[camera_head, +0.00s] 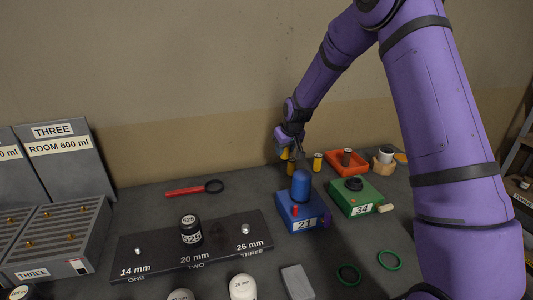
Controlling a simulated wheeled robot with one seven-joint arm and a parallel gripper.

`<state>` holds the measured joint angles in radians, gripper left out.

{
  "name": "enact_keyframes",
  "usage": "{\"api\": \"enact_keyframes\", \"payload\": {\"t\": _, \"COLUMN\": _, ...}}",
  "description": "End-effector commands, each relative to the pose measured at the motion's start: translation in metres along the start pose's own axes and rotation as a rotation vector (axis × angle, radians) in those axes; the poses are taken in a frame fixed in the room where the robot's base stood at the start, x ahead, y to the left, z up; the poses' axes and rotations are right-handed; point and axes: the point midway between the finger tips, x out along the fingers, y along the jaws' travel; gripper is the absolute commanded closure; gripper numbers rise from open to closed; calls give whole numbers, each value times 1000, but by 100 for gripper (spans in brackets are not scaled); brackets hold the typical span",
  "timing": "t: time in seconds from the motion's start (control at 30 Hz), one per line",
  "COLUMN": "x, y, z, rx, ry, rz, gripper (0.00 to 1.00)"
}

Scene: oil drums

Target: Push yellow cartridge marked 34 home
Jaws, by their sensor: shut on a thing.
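My gripper (292,150) is at the middle of the bench, behind the blue cylinder. It is small and partly dark in this view. A yellow cartridge (285,154) shows at its fingers, and the gripper appears shut on it. No number can be read on this cartridge. A second yellow cartridge (318,162) stands upright just to the right. A green block marked 34 (365,199) sits further right and nearer, with a black round part (354,184) on top. Whether the held cartridge touches anything below is hidden.
A blue block marked 21 (297,225) carries a tall blue cylinder (301,186) in front of my gripper. An orange tray (334,158) holds a brown cylinder (347,156).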

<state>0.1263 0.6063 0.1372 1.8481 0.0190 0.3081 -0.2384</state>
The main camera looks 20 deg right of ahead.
Motion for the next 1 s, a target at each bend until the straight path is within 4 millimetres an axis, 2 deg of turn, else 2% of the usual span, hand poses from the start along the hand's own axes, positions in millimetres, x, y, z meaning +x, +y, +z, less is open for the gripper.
{"api": "enact_keyframes", "payload": {"t": 0.03, "x": -9, "y": 20, "z": 12, "rx": 36, "ry": 0, "rz": 16, "gripper": 89}}
{"api": "enact_keyframes", "payload": {"t": 0.2, "x": -36, "y": 73, "z": 53, "rx": 149, "ry": 0, "rz": 62, "gripper": 89}}
{"api": "enact_keyframes", "payload": {"t": 0.4, "x": -68, "y": 125, "z": 108, "rx": 282, "ry": 0, "rz": 118, "gripper": 89}}
{"api": "enact_keyframes", "payload": {"t": 0.5, "x": -81, "y": 142, "z": 131, "rx": 337, "ry": 1, "rz": 140, "gripper": 89}}
{"api": "enact_keyframes", "payload": {"t": 0.7, "x": -97, "y": 161, "z": 162, "rx": 405, "ry": 1, "rz": 168, "gripper": 89}}
{"api": "enact_keyframes", "payload": {"t": 1.0, "x": -94, "y": 165, "z": 171, "rx": 421, "ry": 0, "rz": 174, "gripper": 89}}
